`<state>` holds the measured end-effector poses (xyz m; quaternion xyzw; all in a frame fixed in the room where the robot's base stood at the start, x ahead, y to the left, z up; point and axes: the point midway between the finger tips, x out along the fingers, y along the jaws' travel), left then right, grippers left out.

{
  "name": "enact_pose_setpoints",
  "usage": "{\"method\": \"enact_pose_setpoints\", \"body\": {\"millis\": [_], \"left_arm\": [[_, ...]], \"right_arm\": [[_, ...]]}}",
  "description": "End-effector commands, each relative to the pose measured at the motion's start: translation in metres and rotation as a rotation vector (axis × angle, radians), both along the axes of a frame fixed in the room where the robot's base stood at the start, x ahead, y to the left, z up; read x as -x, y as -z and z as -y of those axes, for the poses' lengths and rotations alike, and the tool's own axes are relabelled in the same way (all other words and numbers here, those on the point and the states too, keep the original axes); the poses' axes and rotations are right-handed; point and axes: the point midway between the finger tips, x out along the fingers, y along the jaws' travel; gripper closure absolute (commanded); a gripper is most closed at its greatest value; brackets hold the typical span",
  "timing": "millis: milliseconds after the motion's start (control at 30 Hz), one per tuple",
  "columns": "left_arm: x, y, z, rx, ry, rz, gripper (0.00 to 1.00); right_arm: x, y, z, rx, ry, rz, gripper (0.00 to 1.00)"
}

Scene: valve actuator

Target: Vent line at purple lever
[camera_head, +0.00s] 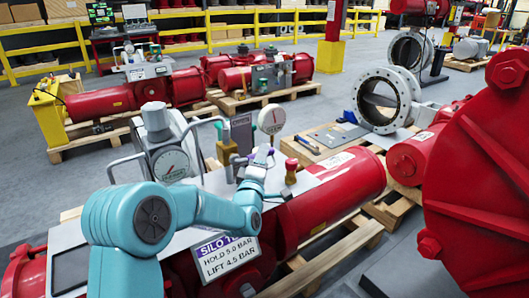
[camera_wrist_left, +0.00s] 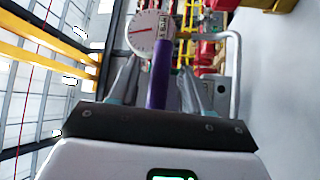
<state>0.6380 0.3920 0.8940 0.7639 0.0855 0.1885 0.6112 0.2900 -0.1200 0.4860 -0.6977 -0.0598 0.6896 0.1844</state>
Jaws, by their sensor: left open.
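The purple lever (camera_wrist_left: 159,75) stands between the two fingers of my left gripper (camera_wrist_left: 158,88) in the left wrist view, with gaps at its sides. In the head view my left gripper (camera_head: 262,157) is at the lever, small and partly covering it; only a bit of purple shows. The gripper is open. A round white gauge with a red needle (camera_wrist_left: 150,32) is just beyond the lever; it also shows in the head view (camera_head: 271,119). A larger dial gauge (camera_head: 172,164) stands to the left. A sign reading hold 5.0 bar, lift 4.5 bar (camera_head: 227,262) is on the front. My right gripper is not in view.
A red-knobbed handle (camera_head: 290,174) stands close to the right of my left gripper. A brass fitting (camera_head: 227,150) and a bent metal pipe (camera_head: 130,165) are to the left. The red actuator cylinder (camera_head: 335,195) lies right, and a large red flange (camera_head: 490,170) fills the right edge.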

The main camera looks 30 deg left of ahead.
Motion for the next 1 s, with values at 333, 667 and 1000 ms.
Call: {"method": "enact_pose_setpoints", "body": {"millis": [333,667,1000], "left_arm": [[-0.023,-0.004,-0.007,-0.001,0.001,-0.001,0.52],[-0.025,-0.004,-0.006,-0.001,0.001,-0.002,1.0],[-0.025,-0.003,-0.009,0.003,0.001,0.008,1.0]], "right_arm": [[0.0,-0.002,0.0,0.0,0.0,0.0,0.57],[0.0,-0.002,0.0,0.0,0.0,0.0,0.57],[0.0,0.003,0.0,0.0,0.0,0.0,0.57]]}}
